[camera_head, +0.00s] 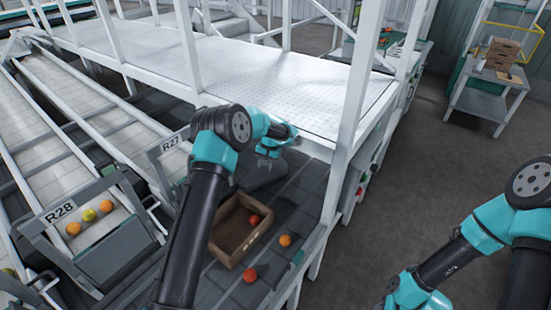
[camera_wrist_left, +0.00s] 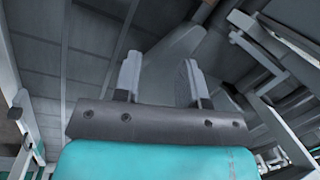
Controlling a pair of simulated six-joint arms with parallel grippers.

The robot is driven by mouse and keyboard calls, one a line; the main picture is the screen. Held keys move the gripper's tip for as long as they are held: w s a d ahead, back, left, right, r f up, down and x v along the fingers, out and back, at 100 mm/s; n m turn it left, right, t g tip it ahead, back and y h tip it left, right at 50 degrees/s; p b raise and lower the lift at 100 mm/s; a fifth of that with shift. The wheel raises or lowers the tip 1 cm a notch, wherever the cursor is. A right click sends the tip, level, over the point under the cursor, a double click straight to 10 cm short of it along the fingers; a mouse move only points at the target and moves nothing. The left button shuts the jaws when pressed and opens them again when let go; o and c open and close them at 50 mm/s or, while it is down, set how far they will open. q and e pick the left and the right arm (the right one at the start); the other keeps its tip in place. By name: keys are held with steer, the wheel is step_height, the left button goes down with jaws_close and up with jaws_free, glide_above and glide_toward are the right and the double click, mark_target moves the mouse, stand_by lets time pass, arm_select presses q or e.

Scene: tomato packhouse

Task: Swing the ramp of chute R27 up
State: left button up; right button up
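The R27 sign (camera_head: 172,142) stands on the chute frame left of my left arm. My left arm crosses in front of this chute and hides much of it, so I cannot make out its ramp or the ramp's angle. My left gripper (camera_wrist_left: 160,78) shows in the left wrist view with its two fingers apart and nothing clearly held between them. A smooth grey surface lies behind the fingers; I cannot tell whether they touch it. In the head view the fingertips are hard to make out. My right arm is at lower right, its fingers out of view.
A cardboard box (camera_head: 224,249) with a red tomato sits on the dark belt below my left arm. An orange tomato (camera_head: 285,240) and a red one (camera_head: 249,274) lie beside it. Chute R28 (camera_head: 59,212) holds several tomatoes. A white platform and posts stand behind.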

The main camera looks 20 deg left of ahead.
arm_select(q)
steer(key=s+d+r+m+h, duration=0.1)
steer(key=s+d+r, duration=0.1)
steer(key=d+r, duration=0.3)
steer(key=shift+s+d+r+h, duration=0.3)
steer(key=shift+d+r, duration=0.1)
steer(key=shift+r, duration=0.55)
steer(key=shift+f, duration=0.1)
steer(key=s+d+f+h, duration=0.2)
steer(key=s+f+h, duration=0.1)
steer(key=s+f, duration=1.15)
steer(key=s+f+n+t, duration=0.1)
steer(key=s+f, duration=0.1)
steer(key=s, duration=0.9)
steer(key=s+f+n+t+h, duration=0.1)
steer(key=s+f, duration=0.2)
steer(key=s, duration=0.8)
steer(key=shift+s+a+f+n, duration=0.2)
steer(key=shift+s+a+n, duration=0.1)
steer(key=shift+a, duration=0.15)
